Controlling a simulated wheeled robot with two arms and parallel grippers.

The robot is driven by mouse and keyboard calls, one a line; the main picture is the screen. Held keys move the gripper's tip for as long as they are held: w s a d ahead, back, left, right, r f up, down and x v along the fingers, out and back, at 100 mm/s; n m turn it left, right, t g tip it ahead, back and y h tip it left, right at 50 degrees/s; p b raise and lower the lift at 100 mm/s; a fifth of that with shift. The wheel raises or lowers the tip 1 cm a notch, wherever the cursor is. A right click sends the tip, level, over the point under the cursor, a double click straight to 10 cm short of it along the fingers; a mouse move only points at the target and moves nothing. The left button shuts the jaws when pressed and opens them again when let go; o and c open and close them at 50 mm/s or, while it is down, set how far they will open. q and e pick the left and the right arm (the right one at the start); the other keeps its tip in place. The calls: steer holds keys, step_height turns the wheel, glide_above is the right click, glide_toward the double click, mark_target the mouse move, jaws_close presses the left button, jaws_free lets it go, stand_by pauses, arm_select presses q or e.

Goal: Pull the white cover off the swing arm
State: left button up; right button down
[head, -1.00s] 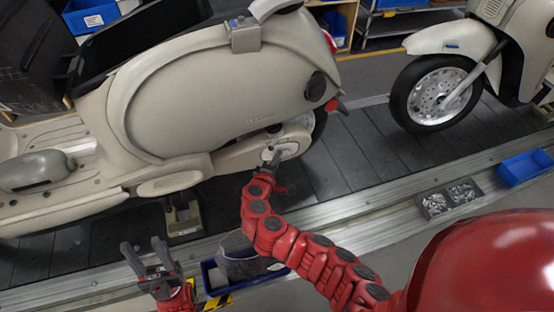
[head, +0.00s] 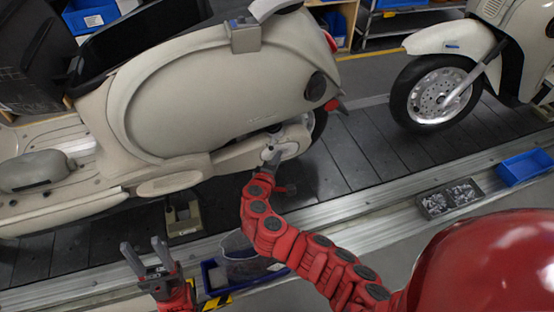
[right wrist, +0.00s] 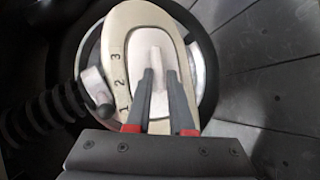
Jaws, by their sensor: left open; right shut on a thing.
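The cream scooter's swing arm (head: 240,157) is at its lower rear, in front of the rear wheel. The white cover (head: 291,149) sits at its wheel end. In the right wrist view the cover (right wrist: 142,42) is an oval plate with a raised grip ridge (right wrist: 157,52), inside the swing arm's cream rim (right wrist: 118,47) marked 1, 2, 3. My right gripper (right wrist: 160,76) is shut on the ridge, one finger on each side. In the head view the right gripper (head: 270,156) partly hides the cover. My left gripper (head: 142,246) is open and empty, low at the left.
A blue bin (head: 214,279) with a dark mesh container stands near my left gripper. Along the conveyor's near rail are a tray of small metal parts (head: 449,199) and a blue bin (head: 522,167). Another scooter's front wheel (head: 437,93) stands further right. The slats between are clear.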

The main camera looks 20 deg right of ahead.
steer(key=shift+s+f, duration=0.15)
steer(key=shift+s, duration=1.1)
steer(key=s, duration=0.9)
steer(key=shift+d+b, duration=0.2)
steer(key=shift+b, duration=0.25)
stand_by(0.3)
